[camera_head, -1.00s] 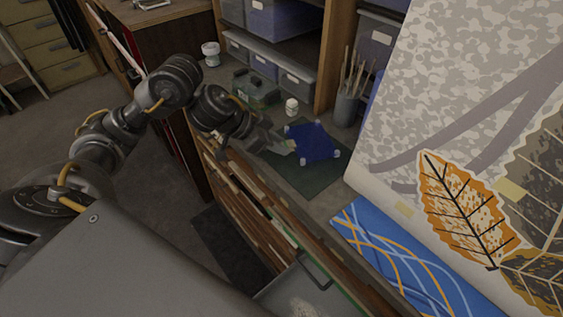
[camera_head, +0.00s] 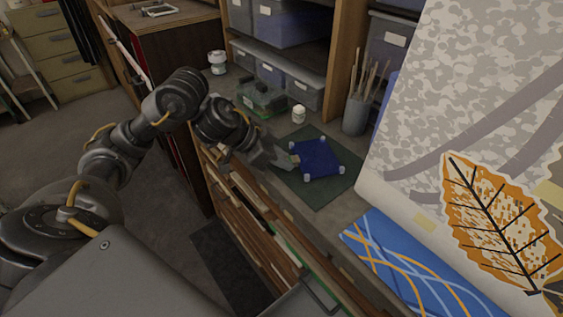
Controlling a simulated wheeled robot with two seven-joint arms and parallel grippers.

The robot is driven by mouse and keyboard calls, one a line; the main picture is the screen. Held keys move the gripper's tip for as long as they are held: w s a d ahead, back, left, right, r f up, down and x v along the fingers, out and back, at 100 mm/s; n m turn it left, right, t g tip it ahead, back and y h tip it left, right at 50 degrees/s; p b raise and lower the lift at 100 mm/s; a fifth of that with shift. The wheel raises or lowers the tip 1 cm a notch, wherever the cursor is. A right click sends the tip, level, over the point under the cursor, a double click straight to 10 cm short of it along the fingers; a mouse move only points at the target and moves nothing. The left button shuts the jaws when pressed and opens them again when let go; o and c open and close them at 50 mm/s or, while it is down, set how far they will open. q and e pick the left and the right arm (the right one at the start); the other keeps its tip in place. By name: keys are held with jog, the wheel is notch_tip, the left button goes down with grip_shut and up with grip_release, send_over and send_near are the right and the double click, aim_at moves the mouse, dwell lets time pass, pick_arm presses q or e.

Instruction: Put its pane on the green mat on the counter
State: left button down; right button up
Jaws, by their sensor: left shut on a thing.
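The blue square pane (camera_head: 320,158) has small pale pieces at its corners. It appears over the dark green mat (camera_head: 318,199) on the counter, and I cannot tell whether it rests on the mat or is held just above it. My left gripper (camera_head: 291,160) reaches in from the left and is shut on the pane's left edge. The fingertips hide a little of that edge. My right gripper is not in view.
A small white jar (camera_head: 299,114), a green clear-sided box (camera_head: 261,98) and a grey pot of brushes (camera_head: 357,112) stand behind the mat. A large leaf-patterned sheet (camera_head: 470,130) and blue patterned piece (camera_head: 410,262) lie to the right.

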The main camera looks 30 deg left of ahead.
pick_arm(q)
jog(key=shift+f, duration=0.1)
jog(key=c, duration=1.2)
grip_release()
jog(key=v, duration=1.2)
jog(key=shift+a, duration=0.1)
